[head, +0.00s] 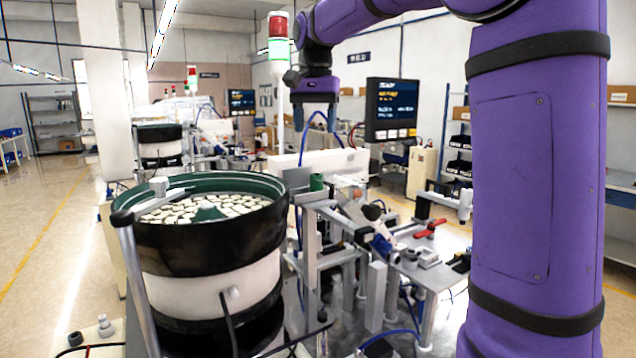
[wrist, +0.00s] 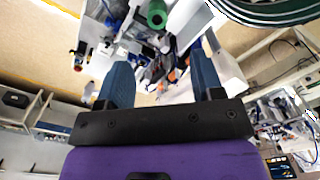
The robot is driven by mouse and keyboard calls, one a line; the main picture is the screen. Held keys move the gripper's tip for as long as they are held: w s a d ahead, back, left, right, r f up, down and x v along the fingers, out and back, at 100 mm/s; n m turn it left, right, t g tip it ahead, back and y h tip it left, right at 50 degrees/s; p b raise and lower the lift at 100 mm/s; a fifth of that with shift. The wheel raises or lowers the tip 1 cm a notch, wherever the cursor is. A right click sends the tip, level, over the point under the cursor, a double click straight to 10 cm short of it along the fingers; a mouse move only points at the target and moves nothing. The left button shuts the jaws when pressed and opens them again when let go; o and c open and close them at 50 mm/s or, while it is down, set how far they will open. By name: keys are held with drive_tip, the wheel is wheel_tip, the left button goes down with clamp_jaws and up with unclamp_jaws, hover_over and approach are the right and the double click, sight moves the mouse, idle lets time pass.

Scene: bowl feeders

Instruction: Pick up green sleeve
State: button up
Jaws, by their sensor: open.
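The green sleeve (head: 316,182) is a small upright cylinder on top of a grey metal post, just right of the bowl feeder. In the wrist view the sleeve (wrist: 156,14) is near the top edge, beyond the fingertips, and its round open end shows. My gripper (head: 318,124) hangs in the air well above the sleeve, fingers pointing down. In the wrist view my gripper (wrist: 158,62) has its two blue fingers spread with nothing between them. The sleeve is apart from both fingers.
A black bowl feeder (head: 210,248) with pale parts stands left of the sleeve. A signal tower (head: 279,70) and a monitor (head: 391,108) flank my gripper. Metal fixtures with a red-handled clamp (head: 430,229) fill the bench right of the sleeve. Open floor lies at far left.

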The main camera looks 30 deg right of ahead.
sight(317, 174)
drive_tip(key=f, duration=1)
drive_tip(key=shift+s+f, duration=0.2)
drive_tip(key=shift+f, duration=0.05)
drive_tip(key=c, duration=1)
